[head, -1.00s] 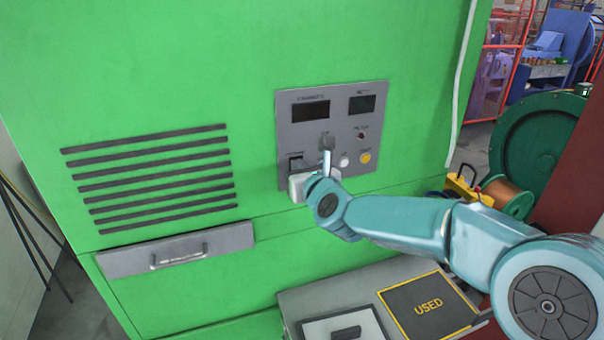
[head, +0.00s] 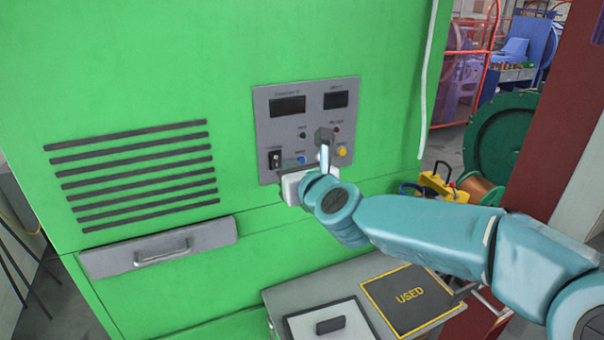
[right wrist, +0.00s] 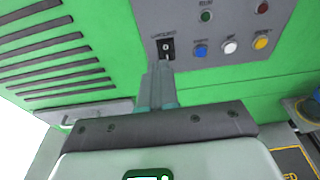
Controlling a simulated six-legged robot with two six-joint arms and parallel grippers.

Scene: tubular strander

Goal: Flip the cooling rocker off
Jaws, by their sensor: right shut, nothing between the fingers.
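The cooling rocker is the black rocker switch (head: 275,158) at the lower left of the grey control panel (head: 264,115); its small label is too blurred to read surely. In the right wrist view the rocker (right wrist: 167,48) shows a white mark, but which way it is tipped I cannot tell. My right gripper (head: 294,163) is shut and empty, just to the lower right of the rocker in the head view. In the right wrist view its fingertips (right wrist: 158,66) lie just below the rocker; contact cannot be made out. My left gripper is not in view.
A blue button (right wrist: 201,51), a white button (right wrist: 230,47) and a yellow button (right wrist: 261,43) sit right of the rocker. Two dark displays are above. A drawer handle (head: 163,252) sticks out lower left. A grey bench with a "USED" mat (head: 409,296) stands below.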

